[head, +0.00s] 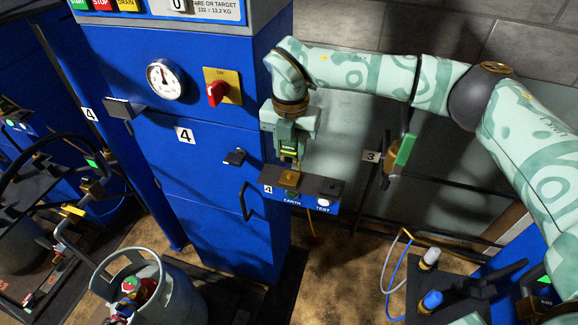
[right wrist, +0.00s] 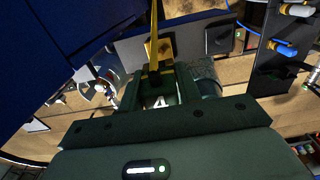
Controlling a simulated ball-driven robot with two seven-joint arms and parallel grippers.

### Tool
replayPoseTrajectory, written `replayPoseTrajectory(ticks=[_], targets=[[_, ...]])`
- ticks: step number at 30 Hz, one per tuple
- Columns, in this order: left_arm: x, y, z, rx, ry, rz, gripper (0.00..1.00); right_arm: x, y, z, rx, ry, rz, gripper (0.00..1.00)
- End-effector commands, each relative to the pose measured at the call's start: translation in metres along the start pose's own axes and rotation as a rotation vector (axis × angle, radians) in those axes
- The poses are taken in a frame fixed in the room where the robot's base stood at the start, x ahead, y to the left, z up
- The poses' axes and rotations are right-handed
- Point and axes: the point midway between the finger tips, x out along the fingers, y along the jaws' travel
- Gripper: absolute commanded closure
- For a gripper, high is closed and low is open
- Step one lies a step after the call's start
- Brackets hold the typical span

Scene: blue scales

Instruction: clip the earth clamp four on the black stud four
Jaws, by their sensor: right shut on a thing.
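My right gripper (head: 289,150) points down over the small blue bracket (head: 268,189) marked 4. It is shut on the earth clamp four (head: 288,152), a dark green piece with yellow parts. In the right wrist view a white 4 shows on the clamp (right wrist: 159,101) between the fingers, and a yellow lead runs up from it. Just below the clamp is a brass block (head: 291,179) over the word EARTH; I cannot tell whether they touch. To its right, over TEST, is a black block (head: 330,187), seemingly the black stud four. My left gripper is out of view.
The blue cabinet (head: 205,205) with a gauge (head: 165,79) and red switch (head: 217,93) stands left of the bracket. A grey gas cylinder (head: 175,297) stands at the bottom. A green-handled part (head: 405,149) is at right. Another station (head: 470,292) with blue and white knobs is lower right.

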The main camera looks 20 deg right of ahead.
Motion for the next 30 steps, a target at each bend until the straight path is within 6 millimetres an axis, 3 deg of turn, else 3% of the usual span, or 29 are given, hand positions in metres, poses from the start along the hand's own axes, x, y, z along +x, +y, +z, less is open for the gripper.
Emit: replayPoseTrajectory(ticks=[2, 7, 13, 17, 30], targets=[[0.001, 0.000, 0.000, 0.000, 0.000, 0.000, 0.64, -0.001, -0.008, 0.009, 0.022, -0.004, -0.001, 1.00], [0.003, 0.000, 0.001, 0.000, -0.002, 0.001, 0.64, -0.004, -0.056, 0.024, 0.053, -0.012, -0.003, 1.00], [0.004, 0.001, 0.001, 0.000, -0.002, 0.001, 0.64, -0.009, -0.100, 0.010, 0.024, -0.006, -0.002, 1.00], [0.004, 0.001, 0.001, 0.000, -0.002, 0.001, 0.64, -0.009, -0.099, -0.001, -0.005, 0.001, -0.001, 1.00], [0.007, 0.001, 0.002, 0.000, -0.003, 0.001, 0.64, -0.006, -0.099, -0.001, -0.004, 0.002, -0.002, 1.00]])
